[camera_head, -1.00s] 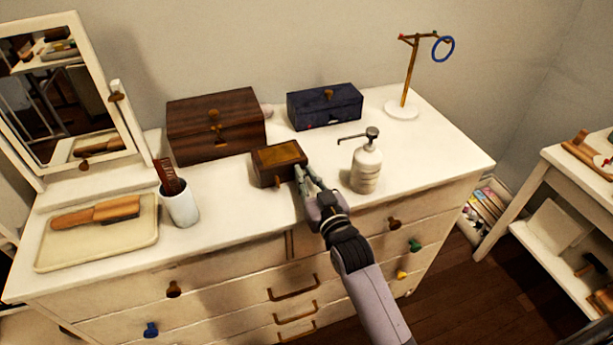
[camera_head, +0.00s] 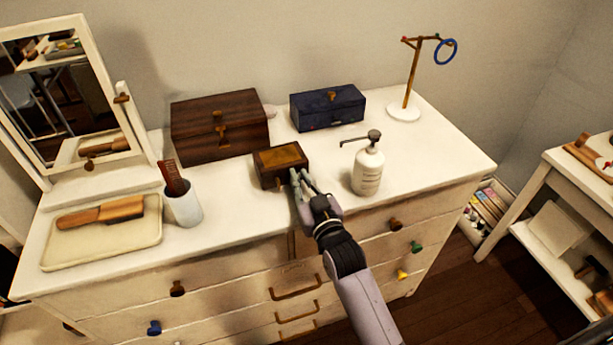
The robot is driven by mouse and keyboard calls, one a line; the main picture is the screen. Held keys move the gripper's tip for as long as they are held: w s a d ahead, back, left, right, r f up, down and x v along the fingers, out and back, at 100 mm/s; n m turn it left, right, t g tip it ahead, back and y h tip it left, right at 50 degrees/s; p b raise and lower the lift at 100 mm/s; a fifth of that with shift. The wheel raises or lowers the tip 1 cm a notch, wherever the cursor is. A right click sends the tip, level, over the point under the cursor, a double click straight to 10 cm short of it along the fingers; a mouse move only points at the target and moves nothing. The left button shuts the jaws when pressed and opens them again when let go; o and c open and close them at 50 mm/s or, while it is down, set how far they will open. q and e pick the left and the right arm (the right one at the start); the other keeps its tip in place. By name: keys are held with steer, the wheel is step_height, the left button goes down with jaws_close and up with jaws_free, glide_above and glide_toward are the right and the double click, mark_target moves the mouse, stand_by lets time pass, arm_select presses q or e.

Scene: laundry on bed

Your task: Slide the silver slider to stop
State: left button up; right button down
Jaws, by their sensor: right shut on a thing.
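A small brown wooden box (camera_head: 281,164) with a golden-brown lid panel sits near the middle of the dresser top. A small knob (camera_head: 278,184) shows low on its front. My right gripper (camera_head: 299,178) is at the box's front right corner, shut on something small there. Its fingers hide what they hold. I cannot make out a silver slider; it may be hidden or too small. My left gripper is not in view.
A pump bottle (camera_head: 367,170) stands close to the right of my right gripper. Behind are a dark wooden box (camera_head: 219,127) and a blue box (camera_head: 327,107). A white cup (camera_head: 184,207) stands left on the dresser (camera_head: 240,212). The top's front right is clear.

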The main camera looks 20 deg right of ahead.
steer(key=c, duration=1.6)
jaws_free()
steer(key=s+d, duration=0.1)
steer(key=s, duration=1.1)
